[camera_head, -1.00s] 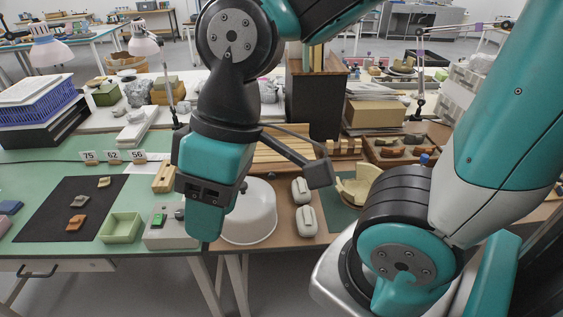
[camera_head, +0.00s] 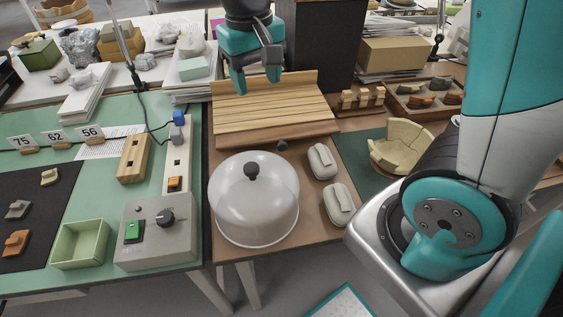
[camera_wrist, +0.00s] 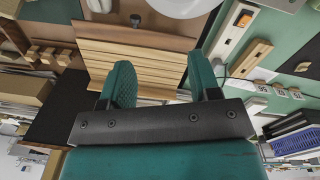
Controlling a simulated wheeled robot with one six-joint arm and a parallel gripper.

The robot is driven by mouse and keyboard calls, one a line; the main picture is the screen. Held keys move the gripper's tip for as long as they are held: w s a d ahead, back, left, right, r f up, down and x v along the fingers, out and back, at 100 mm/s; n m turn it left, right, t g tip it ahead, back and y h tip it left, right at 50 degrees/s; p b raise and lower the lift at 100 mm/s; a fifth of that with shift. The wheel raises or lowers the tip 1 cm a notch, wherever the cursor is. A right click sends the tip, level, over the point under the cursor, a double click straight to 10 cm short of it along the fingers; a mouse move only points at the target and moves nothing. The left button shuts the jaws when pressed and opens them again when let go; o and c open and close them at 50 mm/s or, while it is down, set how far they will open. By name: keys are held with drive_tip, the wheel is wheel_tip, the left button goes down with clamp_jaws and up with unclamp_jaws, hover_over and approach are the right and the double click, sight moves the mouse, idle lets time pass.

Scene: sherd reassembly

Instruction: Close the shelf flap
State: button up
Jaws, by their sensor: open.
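A slatted wooden panel (camera_head: 270,110), which looks like the shelf flap, lies open and nearly flat on the brown table. A dark knob (camera_head: 282,145) is at its near edge; the knob also shows in the wrist view (camera_wrist: 135,20). A dark cabinet (camera_head: 318,60) stands behind the panel. My gripper (camera_head: 256,86) is above the panel's far part, fingers apart and empty. In the wrist view the slats (camera_wrist: 140,62) show between and beyond the fingers of my gripper (camera_wrist: 160,68). I cannot tell whether the fingertips touch the panel.
A white dome with a dark knob (camera_head: 254,200) stands in front of the panel. Two pale oval objects (camera_head: 330,180) lie to its right, with a beige sherd bowl (camera_head: 402,147) farther right. A power strip (camera_head: 177,155) and grey control box (camera_head: 157,232) are at left.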

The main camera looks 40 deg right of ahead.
drive_tip(key=w+d+f+m+g+h+b, duration=0.1)
drive_tip(key=w+d+f+m+h+b, duration=0.15)
drive_tip(key=w+d+f+m, duration=0.4)
drive_tip(key=n+b, duration=0.2)
drive_tip(key=n, duration=0.1)
approach(281, 144)
drive_tip(key=shift+m+y, duration=0.25)
drive_tip(key=x, duration=1)
drive_tip(key=shift+s+d+f, duration=0.1)
drive_tip(key=shift+s+d, duration=0.05)
drive_tip(key=shift+d, duration=0.05)
clamp_jaws()
drive_tip(key=shift+p, duration=0.4)
